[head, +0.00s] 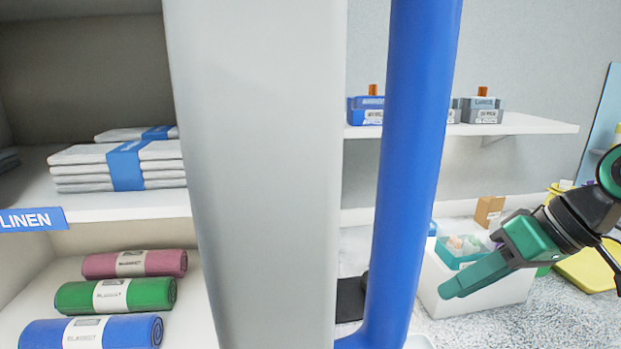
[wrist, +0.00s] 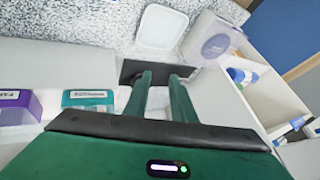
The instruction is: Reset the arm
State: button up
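My gripper (head: 452,290) is at the right of the head view, pointing down and left, in front of a white counter-like block (head: 480,300). In that view its fingers overlap, so the gap does not show. In the wrist view my gripper (wrist: 161,74) has its two green fingers apart, with nothing held between them. A dark flat panel (wrist: 130,68) lies beyond the fingertips; I cannot tell its distance.
A tall grey panel (head: 260,180) and a blue bar (head: 410,150) stand close in the head view and hide the middle. A wall shelf (head: 545,125) holds small boxes. A teal bin (head: 462,252) stands behind my gripper.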

jog(key=s+d+f+m+g+h, duration=0.2)
jog(key=s+d+f+m, duration=0.3)
jog(key=d, duration=0.3)
jog(key=s+d+f+m+g+h, duration=0.2)
jog(key=s+d+f+m, duration=0.3)
jog(key=d, duration=0.4)
jog(key=shift+s+d+f+h, duration=0.15)
jog(key=shift+s+f+h, duration=0.45)
jog(key=shift+h, duration=0.2)
